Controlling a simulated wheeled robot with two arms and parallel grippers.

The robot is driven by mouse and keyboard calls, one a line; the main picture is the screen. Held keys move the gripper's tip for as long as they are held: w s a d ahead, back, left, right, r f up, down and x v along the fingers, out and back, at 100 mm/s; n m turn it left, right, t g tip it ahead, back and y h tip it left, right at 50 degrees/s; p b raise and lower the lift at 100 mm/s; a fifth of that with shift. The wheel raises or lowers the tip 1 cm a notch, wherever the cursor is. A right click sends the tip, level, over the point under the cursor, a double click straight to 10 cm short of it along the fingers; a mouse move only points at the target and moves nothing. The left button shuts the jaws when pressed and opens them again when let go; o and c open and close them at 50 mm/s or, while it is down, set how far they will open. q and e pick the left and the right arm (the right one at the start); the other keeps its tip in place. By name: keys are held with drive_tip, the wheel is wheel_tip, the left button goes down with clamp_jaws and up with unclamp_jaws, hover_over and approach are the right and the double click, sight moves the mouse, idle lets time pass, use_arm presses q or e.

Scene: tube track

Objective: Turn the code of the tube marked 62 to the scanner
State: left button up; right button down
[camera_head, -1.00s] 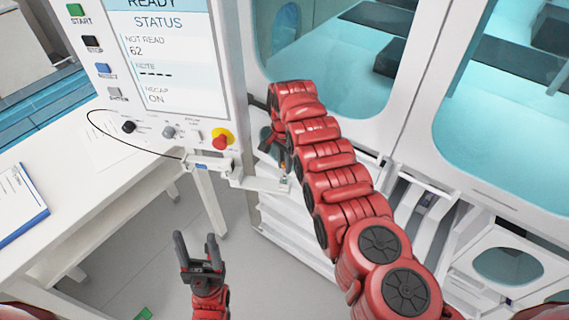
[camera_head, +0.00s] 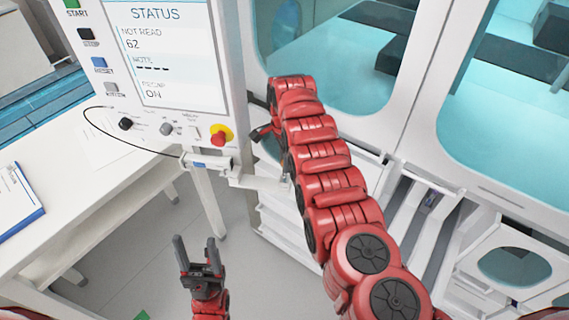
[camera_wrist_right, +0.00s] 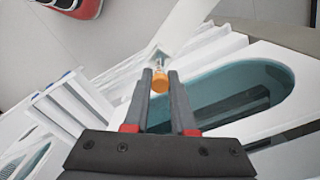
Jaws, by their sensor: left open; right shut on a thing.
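My right gripper (camera_wrist_right: 160,78) is shut on a tube with an orange cap (camera_wrist_right: 160,83). The cap shows between the fingertips in the right wrist view, with a bit of the clear tube beyond it. The tube's number and code cannot be made out. In the head view my red right arm hides the tube and most of that gripper. The status screen (camera_head: 160,55) reads NOT READ and 62. A white bracket (camera_head: 255,180) juts from below the panel, close to my right gripper; I cannot tell whether they touch. My left gripper (camera_head: 195,255) is open and empty over the floor.
A white table (camera_head: 90,190) with a blue-edged clipboard (camera_head: 18,200) stands at the left. A red stop button (camera_head: 220,136) and a black cable are on the panel. White cabinets with teal windows (camera_head: 480,115) fill the right.

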drive_tip(key=shift+f+m+b, duration=0.15)
drive_tip(key=shift+m+b, duration=0.85)
drive_tip(key=shift+b, duration=0.25)
drive_tip(key=shift+m+b, duration=0.3)
drive_tip(key=shift+r, duration=0.2)
drive_tip(key=shift+f+m+b, duration=0.15)
drive_tip(key=shift+m+b, duration=0.65)
drive_tip(key=shift+b, duration=0.1)
drive_tip(key=shift+m, duration=0.5)
